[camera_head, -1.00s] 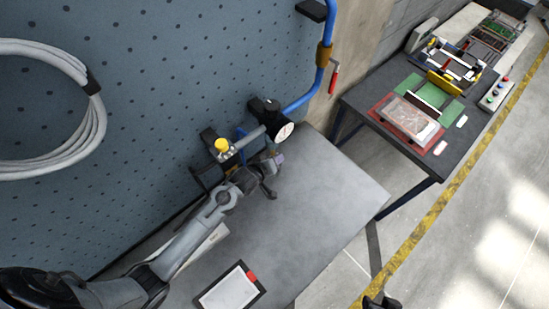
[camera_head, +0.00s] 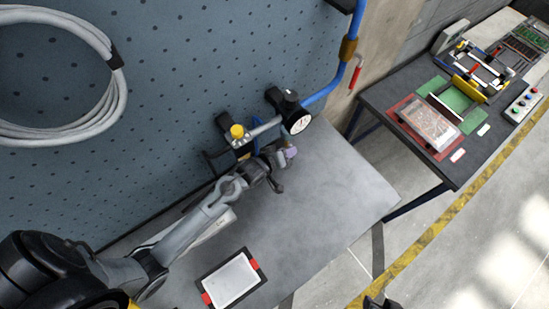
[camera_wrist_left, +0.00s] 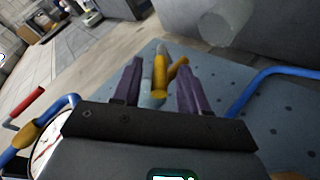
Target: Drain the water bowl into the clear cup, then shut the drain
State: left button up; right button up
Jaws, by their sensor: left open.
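My left gripper (camera_head: 288,153) is open, just below the wall-mounted air unit (camera_head: 264,130) with its round gauge (camera_head: 298,121) and yellow knob (camera_head: 237,131). In the left wrist view, a yellow fitting with a side piece (camera_wrist_left: 160,75), probably the drain, shows between the spread purple fingers of the left gripper (camera_wrist_left: 160,88). I cannot tell whether the fingers touch it. The water bowl is not clearly visible. A pale, see-through cylinder (camera_wrist_left: 215,24), perhaps the clear cup, shows beyond the fingers. A dark tip at the bottom edge (camera_head: 380,302) may be my right gripper.
A grey bench (camera_head: 335,190) extends below the unit, mostly clear at right. A tablet-like panel with red corners (camera_head: 231,280) lies near its front. A blue pipe (camera_head: 322,95) and a coiled hose (camera_head: 108,95) are on the wall. A dark worktable (camera_head: 390,95) stands at right.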

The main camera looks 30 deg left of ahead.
pick_arm(q)
jog(key=d+b+v, duration=0.1)
jog(key=v, duration=0.7)
jog(key=shift+s+a, duration=0.2)
jog(key=shift+a, duration=0.3)
jog(key=shift+r, duration=0.15)
